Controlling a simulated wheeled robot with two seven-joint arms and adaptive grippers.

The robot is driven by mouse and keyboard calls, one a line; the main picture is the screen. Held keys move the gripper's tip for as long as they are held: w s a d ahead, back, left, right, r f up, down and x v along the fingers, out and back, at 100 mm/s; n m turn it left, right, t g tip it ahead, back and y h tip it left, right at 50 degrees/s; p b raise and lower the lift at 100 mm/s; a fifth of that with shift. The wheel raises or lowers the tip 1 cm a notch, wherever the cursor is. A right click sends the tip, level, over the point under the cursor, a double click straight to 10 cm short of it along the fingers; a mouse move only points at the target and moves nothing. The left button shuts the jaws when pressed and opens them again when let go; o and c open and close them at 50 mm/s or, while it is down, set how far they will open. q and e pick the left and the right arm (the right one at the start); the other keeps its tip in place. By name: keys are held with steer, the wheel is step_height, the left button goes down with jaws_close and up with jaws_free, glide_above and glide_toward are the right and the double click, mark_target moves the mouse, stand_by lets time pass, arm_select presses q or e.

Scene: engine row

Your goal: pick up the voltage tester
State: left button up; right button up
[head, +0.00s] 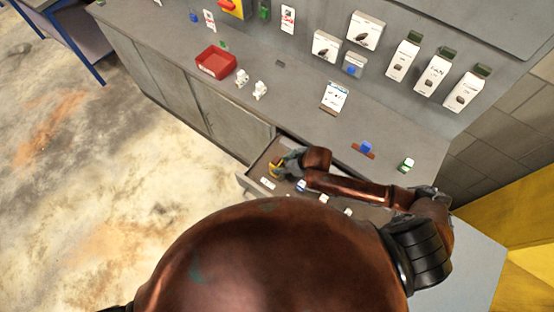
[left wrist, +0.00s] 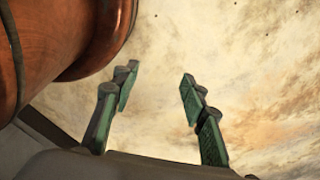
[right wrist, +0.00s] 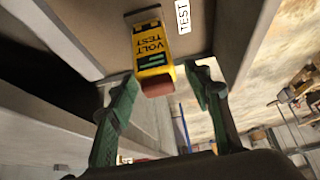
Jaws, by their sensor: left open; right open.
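The voltage tester (right wrist: 150,50) is a yellow block with a dark top, a reddish end and the words "VOLT TEST". It lies in an open drawer (head: 251,183) below the counter, and shows small and partly covered in the head view (head: 275,170). My right gripper (right wrist: 160,88) is open at the tester, its fingers on either side of the tester's near end in the right wrist view. Whether they touch it I cannot tell. My left gripper (left wrist: 155,85) is open and empty above the floor; the head view does not show it.
The grey counter (head: 300,115) above the drawer holds a red bin (head: 216,62), white figures (head: 260,90) and a paper card (head: 334,97). Switch boxes line the back panel.

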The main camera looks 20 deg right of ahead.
mark_target(280, 164)
steer(key=o, duration=0.3)
steer(key=shift+x, duration=0.9)
steer(key=shift+o, duration=0.3)
steer(key=x, duration=0.4)
steer(key=shift+w+d+f, duration=0.15)
steer(key=shift+d+f, duration=0.05)
steer(key=shift+d, duration=0.15)
steer(key=shift+w+a+f, duration=0.2)
steer(key=shift+f, duration=0.25)
steer(key=c, duration=1.3)
steer(key=shift+r, duration=0.1)
steer(key=shift+c, duration=1.2)
